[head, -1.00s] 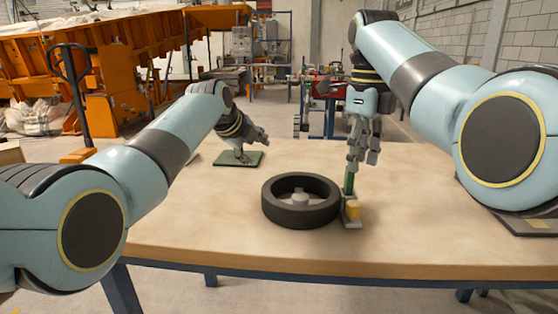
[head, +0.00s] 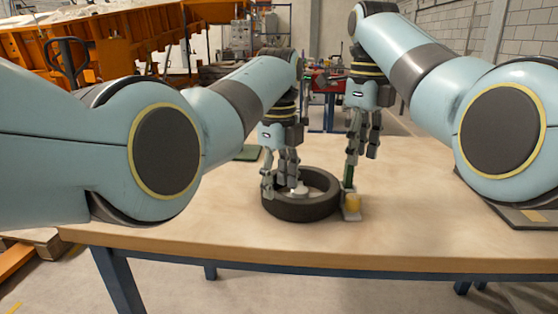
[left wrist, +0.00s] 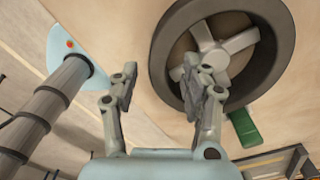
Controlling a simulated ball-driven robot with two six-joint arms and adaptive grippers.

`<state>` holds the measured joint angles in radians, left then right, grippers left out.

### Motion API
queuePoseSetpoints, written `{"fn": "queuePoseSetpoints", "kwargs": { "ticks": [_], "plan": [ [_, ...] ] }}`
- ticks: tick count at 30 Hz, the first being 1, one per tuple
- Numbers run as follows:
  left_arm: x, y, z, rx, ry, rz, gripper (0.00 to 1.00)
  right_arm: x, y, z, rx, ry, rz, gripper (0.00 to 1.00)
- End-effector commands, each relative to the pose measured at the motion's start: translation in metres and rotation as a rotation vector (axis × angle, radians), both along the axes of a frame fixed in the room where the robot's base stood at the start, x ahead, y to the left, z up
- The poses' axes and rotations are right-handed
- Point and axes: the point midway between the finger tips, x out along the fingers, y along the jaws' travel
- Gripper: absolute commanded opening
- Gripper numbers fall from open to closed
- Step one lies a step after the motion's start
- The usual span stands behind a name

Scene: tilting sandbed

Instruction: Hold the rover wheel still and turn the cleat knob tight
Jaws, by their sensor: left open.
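The rover wheel (head: 321,206), a dark tyre with a pale spoked hub (left wrist: 223,47), lies flat on the table. My left gripper (head: 280,188) is open over the wheel's left side, pointing down. In the left wrist view, one finger of my left gripper (left wrist: 165,90) overlaps the wheel (left wrist: 265,82) and the other is outside it. Contact is not clear.
A green pad (head: 245,153) lies on the table behind the wheel, partly hidden by my left arm. A dark flat item (head: 525,215) lies at the right. The wooden tabletop (head: 240,232) is clear in front of the wheel.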

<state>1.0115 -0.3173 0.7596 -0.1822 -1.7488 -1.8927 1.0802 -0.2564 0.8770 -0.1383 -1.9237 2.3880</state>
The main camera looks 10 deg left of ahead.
Motion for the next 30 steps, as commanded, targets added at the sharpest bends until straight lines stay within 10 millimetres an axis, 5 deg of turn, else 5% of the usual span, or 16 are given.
{"fn": "queuePoseSetpoints", "kwargs": {
  "ticks": [9, 20, 30],
  "plan": [
    [0.0, 0.0, -0.045, -0.001, 0.0, 0.0, 0.46, 0.0, 0.0, 0.0, 0.0, 0.0, 0.0, 0.38],
    [0.0, 0.0, -0.05, -0.002, -0.001, 0.0, 0.46, 0.0, 0.0, 0.0, 0.0, 0.0, 0.0, 0.38],
    [0.0, 0.0, -0.05, -0.002, -0.001, 0.0, 0.03, 0.0, 0.0, 0.0, 0.0, 0.0, 0.0, 0.38]
  ]
}}
